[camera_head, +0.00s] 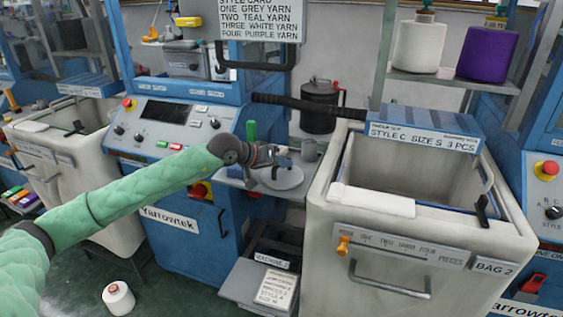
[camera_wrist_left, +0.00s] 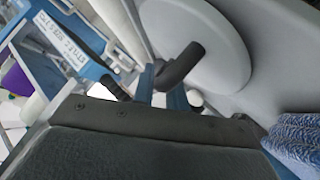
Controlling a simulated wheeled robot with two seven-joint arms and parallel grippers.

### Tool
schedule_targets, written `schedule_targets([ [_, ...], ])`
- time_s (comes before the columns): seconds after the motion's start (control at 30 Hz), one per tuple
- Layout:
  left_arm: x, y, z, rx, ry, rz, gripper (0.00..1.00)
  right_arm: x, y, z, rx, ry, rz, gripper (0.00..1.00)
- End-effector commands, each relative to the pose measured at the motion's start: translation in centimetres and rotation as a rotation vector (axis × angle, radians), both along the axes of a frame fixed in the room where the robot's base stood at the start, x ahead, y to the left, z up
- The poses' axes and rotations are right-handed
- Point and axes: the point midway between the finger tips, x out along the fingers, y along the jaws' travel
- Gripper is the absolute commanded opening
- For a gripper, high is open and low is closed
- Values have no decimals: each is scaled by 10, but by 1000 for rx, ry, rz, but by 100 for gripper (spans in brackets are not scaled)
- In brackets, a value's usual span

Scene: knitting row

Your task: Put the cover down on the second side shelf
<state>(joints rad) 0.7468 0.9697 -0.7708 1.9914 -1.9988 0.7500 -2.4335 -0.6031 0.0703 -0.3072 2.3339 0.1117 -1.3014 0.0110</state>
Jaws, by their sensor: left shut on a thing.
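The cover is a pale round disc (camera_head: 284,179) with a dark knob or handle, at the grey side shelf (camera_head: 236,179) between the blue machine and the large bin. My left gripper (camera_head: 270,161) is just above it. In the left wrist view, my left gripper (camera_wrist_left: 172,88) is shut on the dark handle of the cover (camera_wrist_left: 222,45). The cover overlaps the shelf in the head view; I cannot tell whether it touches the shelf or hangs just above it. My right gripper is not in view.
A grey cup (camera_head: 309,149) and a green upright object (camera_head: 251,131) are near the cover. A dark canister (camera_head: 319,106) stands behind. The large bin (camera_head: 332,234) borders the right side. A white yarn cone (camera_head: 118,298) is on the floor.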

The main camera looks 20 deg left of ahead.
Motion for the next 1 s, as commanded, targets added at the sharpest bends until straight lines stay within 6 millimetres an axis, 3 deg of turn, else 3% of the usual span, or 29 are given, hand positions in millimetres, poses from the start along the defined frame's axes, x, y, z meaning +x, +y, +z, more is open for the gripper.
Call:
schedule_targets([
  [0.63,0,0,-1,-1,-2,0,0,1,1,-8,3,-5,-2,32],
  [0.67,0,0,-2,0,-1,0,20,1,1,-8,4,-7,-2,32],
  [0.73,0,0,-2,0,-1,0,34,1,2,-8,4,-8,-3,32],
  [1.0,0,0,-2,0,-1,0,36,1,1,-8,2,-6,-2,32],
])
